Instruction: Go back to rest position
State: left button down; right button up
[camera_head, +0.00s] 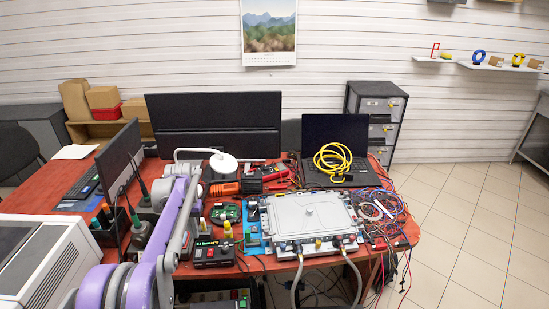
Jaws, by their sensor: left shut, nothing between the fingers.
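My left arm, with purple and grey links, comes in from the bottom left and reaches over the red workbench (60,195). Its far end is by the orange and black parts near the middle of the bench, left of the grey metal unit (308,213). My left gripper (250,186) appears to be there, shut and empty, with its fingers hard to make out among the tools. My right arm and gripper are not in view.
A laptop (321,131) with a coiled yellow hose (333,160) stands behind the unit. Tangled wires (385,210) lie right of it. A black meter (213,252) is near the front edge. A white machine (45,258) is at left. Tiled floor is free at right.

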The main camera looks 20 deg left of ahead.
pick_arm(q)
jog(key=s+d+r+m+t, duration=0.1)
jog(key=s+d+r, duration=0.15)
jog(key=d, duration=0.25)
jog(key=s+d+r+t+p, duration=0.1)
jog(key=s+d+r, duration=0.1)
jog(key=s+d, duration=0.25)
jog(key=s+d+r+m, duration=0.1)
jog(key=s+d+r, duration=0.2)
jog(key=d, duration=0.3)
jog(key=s+d+f+t, duration=0.1)
jog(key=s+d+f, duration=0.1)
jog(key=s+d, duration=0.3)
jog(key=s+d+f+m+t+p, duration=0.1)
jog(key=s+d, duration=0.4)
jog(key=s, duration=0.6)
jog(key=shift+s+f+m+t, duration=0.3)
jog(key=shift+s+f+t, duration=0.1)
jog(key=shift+f+t, duration=0.4)
jog(key=shift+f, duration=0.1)
